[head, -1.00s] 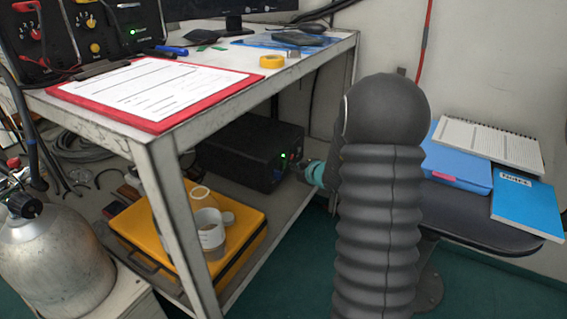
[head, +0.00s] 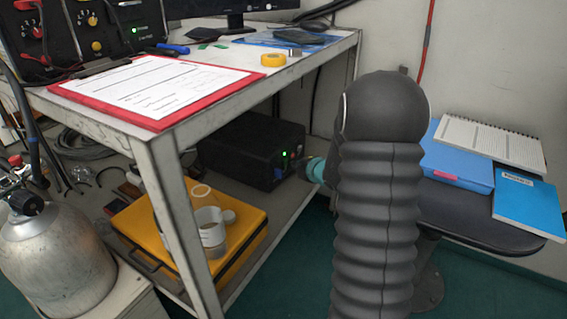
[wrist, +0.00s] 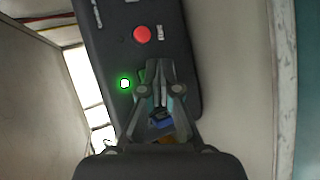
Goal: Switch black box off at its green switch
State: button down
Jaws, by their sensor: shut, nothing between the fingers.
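The black box (head: 245,148) sits on the lower shelf of the bench. Its end face fills the middle of the wrist view (wrist: 182,60), with a red button (wrist: 142,34) and a lit green lamp (wrist: 124,84). A green part that looks like the switch (wrist: 142,76) shows only as a sliver beside my fingers, which hide the rest. My gripper (wrist: 158,68) is shut and empty, in front of the face and overlapping the switch. I cannot tell whether it touches. In the head view my arm hides most of the gripper.
A yellow case (head: 236,254) with white rolls lies on the shelf left of my arm. The bench's front leg (head: 180,215) stands nearby. A red clipboard (head: 88,88) lies on top. A gas cylinder (head: 55,260) is at left; a dark seat with blue folders (head: 455,160) is at right.

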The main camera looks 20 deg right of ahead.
jog(key=shift+w+a, duration=0.1)
dwell(0.6)
jog(key=shift+w+a, duration=0.2)
jog(key=shift+w, duration=0.1)
jog(key=shift+w+a+r, duration=0.1)
jog(key=shift+w+a, duration=0.05)
jog(key=shift+w, duration=0.05)
dwell(0.6)
dwell(0.4)
jog(key=shift+s+d, duration=0.45)
jog(key=shift+s, duration=0.1)
jog(key=shift+s, duration=0.1)
jog(key=shift+s+d+f+p, duration=0.25)
jog(key=shift+s+d, duration=0.5)
jog(key=shift+s, duration=0.2)
jog(key=shift+s+d+f+p, duration=0.15)
jog(key=shift+s+d+p, duration=0.1)
jog(key=shift+s+d, duration=0.6)
jog(key=shift+s+a, duration=0.1)
